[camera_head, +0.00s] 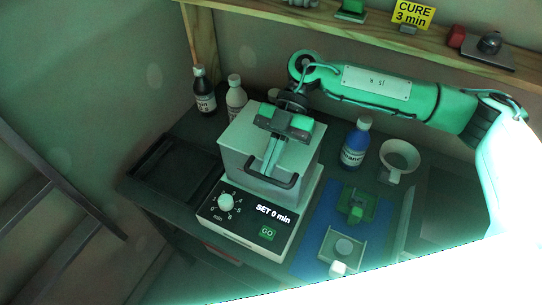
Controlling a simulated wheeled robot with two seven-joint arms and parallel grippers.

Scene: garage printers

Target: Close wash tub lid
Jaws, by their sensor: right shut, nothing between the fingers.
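The wash tub (236,166) is a pale box on a white base with a dial, a "SET 0 min" display and a green GO button. Its light grey lid (244,129) lies over the top, with a dark bar handle (272,181) at the front. I cannot tell whether the lid sits fully flush. My right gripper (273,158) points down over the middle of the lid, its fingers together and empty. It hides part of the lid, and I cannot tell whether the fingertips touch it. My left gripper is out of view.
A dark tray (172,168) lies left of the tub, with bottles (204,92) behind it. A blue bottle (356,143) and a white cup (397,160) stand to the right. A blue mat (318,222) holds small green and grey parts. A wooden shelf (260,12) runs along the back.

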